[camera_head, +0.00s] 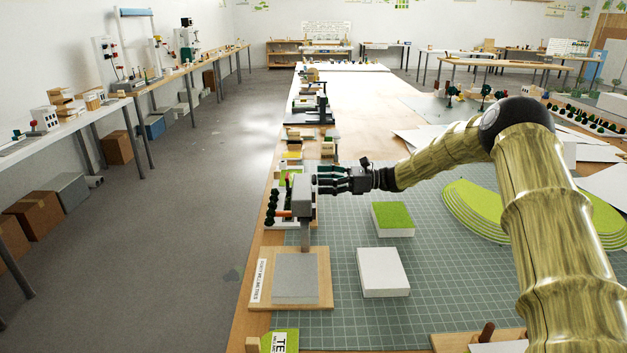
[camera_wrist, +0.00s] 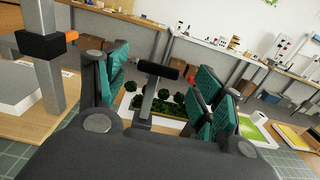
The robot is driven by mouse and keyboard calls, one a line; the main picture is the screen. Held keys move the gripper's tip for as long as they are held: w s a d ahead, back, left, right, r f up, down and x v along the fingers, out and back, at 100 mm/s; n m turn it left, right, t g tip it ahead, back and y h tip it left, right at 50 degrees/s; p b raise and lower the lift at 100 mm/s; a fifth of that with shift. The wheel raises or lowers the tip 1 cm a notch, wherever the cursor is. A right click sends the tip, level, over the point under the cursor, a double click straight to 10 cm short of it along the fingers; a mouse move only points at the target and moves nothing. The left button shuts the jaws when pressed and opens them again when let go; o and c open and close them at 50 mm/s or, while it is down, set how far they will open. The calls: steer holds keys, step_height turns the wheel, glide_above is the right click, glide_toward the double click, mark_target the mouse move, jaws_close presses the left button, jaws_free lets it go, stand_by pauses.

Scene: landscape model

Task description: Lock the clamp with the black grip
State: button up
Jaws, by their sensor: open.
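The clamp's black grip (camera_wrist: 158,69) is a short dark bar on top of a grey lever (camera_wrist: 147,105) in the wrist view. It shows in the gap between the teal-padded fingers of my gripper (camera_wrist: 158,88), which are apart with no visible contact on it. In the head view my gripper (camera_head: 322,181) is level beside the grey clamp head (camera_head: 302,189), on its right. The black grip cannot be made out there. The clamp's grey post (camera_head: 305,234) stands on a wooden base. An orange-tipped black part (camera_wrist: 42,46) sits on the post at left in the wrist view.
The wooden base (camera_head: 257,303) carries a grey slab (camera_head: 297,279). A green-topped block (camera_head: 392,218) and a white block (camera_head: 383,271) lie to the right on the cutting mat (camera_head: 430,290). Several small dark trees (camera_wrist: 177,112) stand behind the grip. Stepped green layers (camera_head: 475,215) lie farther right.

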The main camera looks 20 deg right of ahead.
mark_target(314, 177)
steer(key=shift+x, duration=1.65)
steer(key=shift+c, duration=0.4)
steer(key=c, duration=1.4)
